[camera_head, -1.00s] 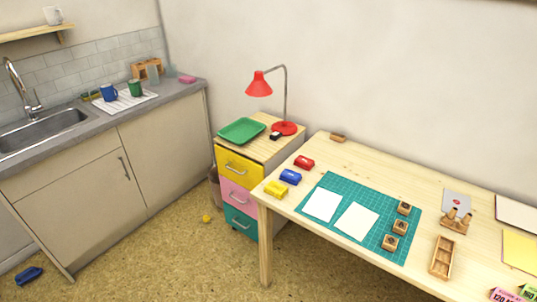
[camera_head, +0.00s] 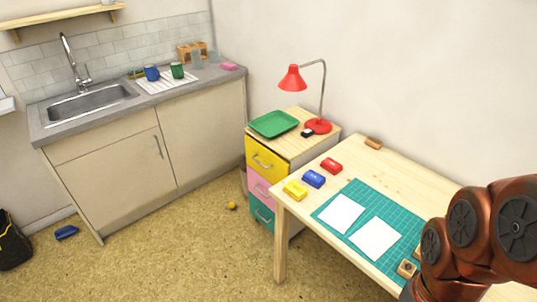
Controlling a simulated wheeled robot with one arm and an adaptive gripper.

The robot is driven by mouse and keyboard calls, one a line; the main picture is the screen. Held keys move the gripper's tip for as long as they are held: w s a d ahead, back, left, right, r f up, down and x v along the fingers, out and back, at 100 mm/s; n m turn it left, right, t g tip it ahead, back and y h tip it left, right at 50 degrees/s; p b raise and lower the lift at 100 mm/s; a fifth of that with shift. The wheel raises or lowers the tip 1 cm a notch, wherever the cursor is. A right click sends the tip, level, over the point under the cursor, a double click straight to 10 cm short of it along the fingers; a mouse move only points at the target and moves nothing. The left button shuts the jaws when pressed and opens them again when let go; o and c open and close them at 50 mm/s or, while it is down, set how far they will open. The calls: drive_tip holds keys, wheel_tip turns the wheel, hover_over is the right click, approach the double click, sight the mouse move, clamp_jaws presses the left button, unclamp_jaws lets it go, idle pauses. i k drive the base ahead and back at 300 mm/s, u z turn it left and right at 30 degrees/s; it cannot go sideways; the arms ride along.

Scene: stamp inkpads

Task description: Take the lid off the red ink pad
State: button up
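The red ink pad (camera_head: 331,165) lies on the wooden table near its back left part, behind the blue ink pad (camera_head: 313,179) and the yellow ink pad (camera_head: 295,190). It looks closed, but it is too small to make out its lid edge. My arm shows at the lower right of the head view and covers the right part of the table. My gripper itself is out of view.
A green cutting mat (camera_head: 335,231) with two white sheets (camera_head: 341,213) lies in front of the pads. A wooden stamp (camera_head: 406,269) stands near my arm. A red lamp (camera_head: 318,126) and green tray (camera_head: 274,124) stand on the drawer unit (camera_head: 296,142) behind.

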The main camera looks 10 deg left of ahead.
sight(331, 163)
drive_tip(key=u, duration=0.7)
drive_tip(key=i, duration=1)
drive_tip(key=u, duration=0.5)
